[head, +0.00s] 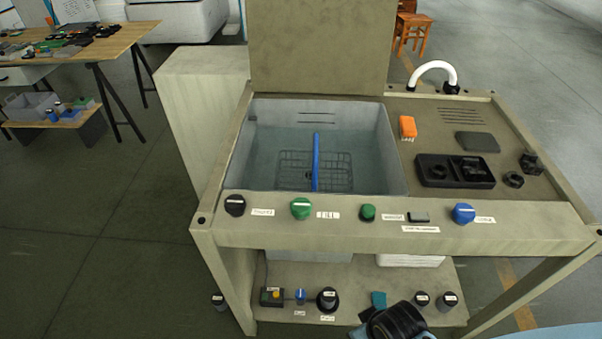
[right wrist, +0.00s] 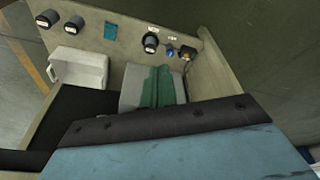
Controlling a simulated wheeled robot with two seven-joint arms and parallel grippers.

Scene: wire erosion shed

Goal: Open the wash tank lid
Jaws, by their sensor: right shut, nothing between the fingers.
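The wash tank (head: 243,150) is a grey basin set in the bench top, with water and a wire basket (head: 318,172) with a blue handle in it. A large beige lid panel (head: 318,45) stands upright behind the tank's back edge, and the tank mouth is uncovered. Its top runs out of the head view. My left gripper is not in view.
The front panel (head: 400,235) carries several knobs. An orange block (head: 407,127), a black tray (head: 455,171) and a white curved pipe (head: 436,70) are on the bench top's right side. The lower shelf (head: 350,275) holds jars and fittings.

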